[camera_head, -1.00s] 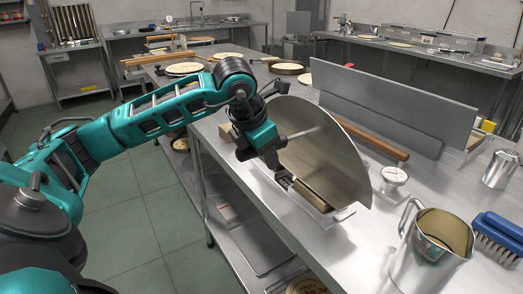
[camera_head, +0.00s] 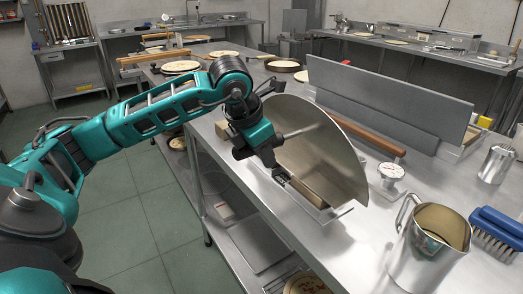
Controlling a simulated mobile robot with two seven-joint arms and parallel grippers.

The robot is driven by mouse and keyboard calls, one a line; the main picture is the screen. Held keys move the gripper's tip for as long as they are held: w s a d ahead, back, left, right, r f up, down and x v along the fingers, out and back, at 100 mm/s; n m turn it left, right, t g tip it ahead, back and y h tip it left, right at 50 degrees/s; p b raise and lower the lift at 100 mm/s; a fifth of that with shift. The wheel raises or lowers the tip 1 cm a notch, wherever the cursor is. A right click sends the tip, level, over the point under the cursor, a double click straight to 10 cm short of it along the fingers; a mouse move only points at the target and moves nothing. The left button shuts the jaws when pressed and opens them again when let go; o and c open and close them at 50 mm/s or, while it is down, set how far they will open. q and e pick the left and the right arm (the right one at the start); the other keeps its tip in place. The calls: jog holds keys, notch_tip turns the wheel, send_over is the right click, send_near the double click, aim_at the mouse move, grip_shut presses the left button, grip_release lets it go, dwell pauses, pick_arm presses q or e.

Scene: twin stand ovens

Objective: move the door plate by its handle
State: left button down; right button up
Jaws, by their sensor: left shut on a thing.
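The door plate (camera_head: 322,155) is a half-round metal sheet standing up, leaning a little, near the front edge of the steel table. A tan bar (camera_head: 312,189) lies along the foot of the plate. My right gripper is out of view.
Bare tabletop (camera_head: 345,250) shows in front.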

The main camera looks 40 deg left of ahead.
pick_arm(q)
jog(key=c, duration=0.9)
grip_release()
jog(key=shift+r, duration=0.15)
jog(key=shift+o, duration=1.4)
jog(key=shift+f, duration=0.2)
jog(key=p+v, duration=0.1)
jog(key=v, duration=1.1)
jog(key=shift+w+p, duration=0.1)
jog(key=shift+p, duration=0.25)
jog(key=shift+s+r, duration=0.3)
jog(key=shift+r, duration=0.25)
